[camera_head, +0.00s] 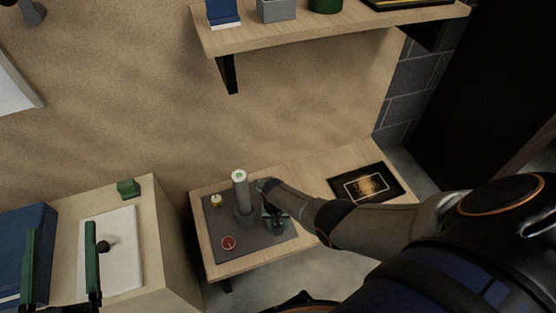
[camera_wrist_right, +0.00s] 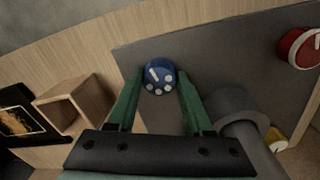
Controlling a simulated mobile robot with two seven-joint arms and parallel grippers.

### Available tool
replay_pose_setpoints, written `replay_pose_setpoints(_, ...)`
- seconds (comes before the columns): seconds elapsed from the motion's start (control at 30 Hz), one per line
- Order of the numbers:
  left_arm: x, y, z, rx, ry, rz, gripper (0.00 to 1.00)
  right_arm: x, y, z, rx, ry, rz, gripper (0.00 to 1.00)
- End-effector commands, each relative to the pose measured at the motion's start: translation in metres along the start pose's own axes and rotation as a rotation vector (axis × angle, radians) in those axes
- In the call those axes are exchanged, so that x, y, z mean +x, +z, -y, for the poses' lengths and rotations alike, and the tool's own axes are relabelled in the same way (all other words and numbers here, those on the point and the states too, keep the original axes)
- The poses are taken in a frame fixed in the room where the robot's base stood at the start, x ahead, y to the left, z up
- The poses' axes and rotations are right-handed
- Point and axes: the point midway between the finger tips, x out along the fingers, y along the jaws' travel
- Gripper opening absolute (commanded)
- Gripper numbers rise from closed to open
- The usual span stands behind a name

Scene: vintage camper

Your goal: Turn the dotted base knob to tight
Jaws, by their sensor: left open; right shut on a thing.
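The dotted base knob (camera_wrist_right: 159,78) is blue with several white dots and a white pointer line. In the right wrist view it sits on a grey base plate (camera_wrist_right: 215,50); the line points up and left. My right gripper (camera_wrist_right: 160,72) is shut on it, one green finger on each side. In the head view my right gripper (camera_head: 273,213) is right of a grey post (camera_head: 241,195), and I cannot make out the blue knob. No tight mark is legible. My left gripper (camera_head: 62,262) is open and empty at the lower left.
A red knob (camera_head: 228,242) and a yellow knob (camera_head: 216,201) are on the same plate. A black framed panel (camera_head: 380,192) lies on the wooden bench to the right. A white board (camera_head: 122,265) and blue box (camera_head: 22,245) are near my left gripper. A shelf (camera_head: 300,43) hangs above.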

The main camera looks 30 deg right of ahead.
Motion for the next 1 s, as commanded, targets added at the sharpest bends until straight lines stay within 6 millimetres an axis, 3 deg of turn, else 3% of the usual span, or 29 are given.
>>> replay_pose_setpoints(0.33, -0.0001, -0.0037, 0.0001, 0.002, -0.001, -0.014, 0.80, 0.0007, 0.0010, -0.0004, 0.106, 0.002, 0.008, 0.00)
replay_pose_setpoints(0.8, 0.0000, -0.0045, 0.0004, 0.002, -0.001, -0.015, 0.80, 0.0006, 0.0009, -0.0005, 0.115, 0.002, 0.008, 0.00)
replay_pose_setpoints(0.83, 0.0000, -0.0045, 0.0004, 0.002, -0.001, -0.015, 0.80, 0.0006, 0.0009, -0.0005, 0.115, 0.002, 0.008, 0.54)
replay_pose_setpoints(1.0, 0.0001, -0.0044, 0.0005, 0.002, -0.001, -0.014, 0.80, 0.0004, 0.0005, -0.0003, 0.115, 0.001, 0.007, 0.73)
